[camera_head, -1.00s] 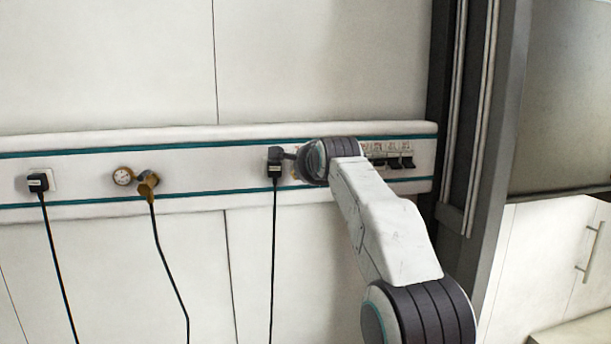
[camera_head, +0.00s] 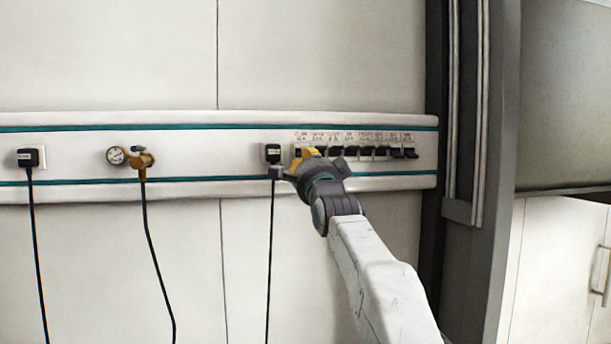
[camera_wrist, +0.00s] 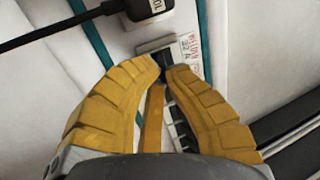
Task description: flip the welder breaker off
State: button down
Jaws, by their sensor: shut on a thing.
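The wall panel holds a row of breakers with black levers (camera_head: 365,153) under red printed labels. In the wrist view, the red label (camera_wrist: 190,45), which seems to read WELDER, stands beside the end breaker (camera_wrist: 152,46) of the row. My gripper (camera_wrist: 164,70) has its yellow fingers closed at that breaker, shut on its dark lever (camera_wrist: 165,58). The fingertips hide much of the lever, so its position is hard to tell. In the head view, my gripper (camera_head: 304,153) reaches the left end of the row from below.
A black plug (camera_head: 272,153) with a hanging cord sits just left of my gripper. Further left are a gauge (camera_head: 116,155) with a brass fitting (camera_head: 142,161) and another black plug (camera_head: 28,158). Other breakers stand close on the right. A dark post (camera_head: 478,150) rises beyond the panel.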

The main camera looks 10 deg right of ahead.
jog(key=shift+w+f+t+b, duration=0.15)
jog(key=shift+f+t+b, duration=0.2)
jog(key=shift+t+b, duration=0.25)
jog(key=shift+r, duration=0.15)
jog(key=c, duration=1.5)
grip_release()
jog(key=shift+w, duration=0.2)
jog(key=o, duration=0.3)
jog(key=shift+s, duration=0.2)
jog(key=v, duration=1.1)
jog(key=shift+s+f, duration=0.3)
jog(key=shift+f, duration=0.05)
